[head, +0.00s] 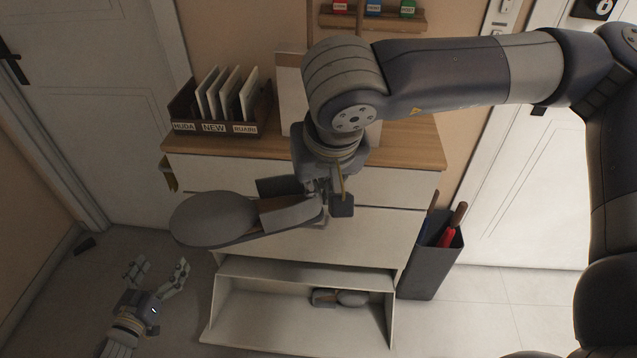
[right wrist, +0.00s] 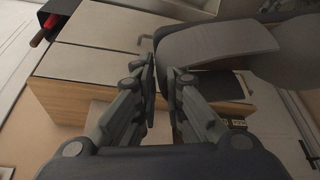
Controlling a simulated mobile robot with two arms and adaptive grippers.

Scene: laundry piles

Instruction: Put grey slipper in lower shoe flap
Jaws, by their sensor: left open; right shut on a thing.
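A grey slipper (head: 212,219) is held by its open end in my right gripper (head: 332,200), in the air in front of the shoe cabinet, with its toe to the left. In the right wrist view the slipper (right wrist: 220,40) extends right from the nearly closed fingertips (right wrist: 162,65). The lower shoe flap (head: 265,322) is tilted open below it. Another grey slipper (head: 350,299) lies inside, toward the right. My left gripper (head: 158,268) is open and empty, low over the floor left of the flap.
The cabinet's wooden top (head: 410,145) carries a file box (head: 220,128) with upright folders. A dark bin (head: 430,262) with umbrella-like handles stands right of the cabinet. A small dark object (head: 84,243) lies on the floor by the left door. Floor at right is clear.

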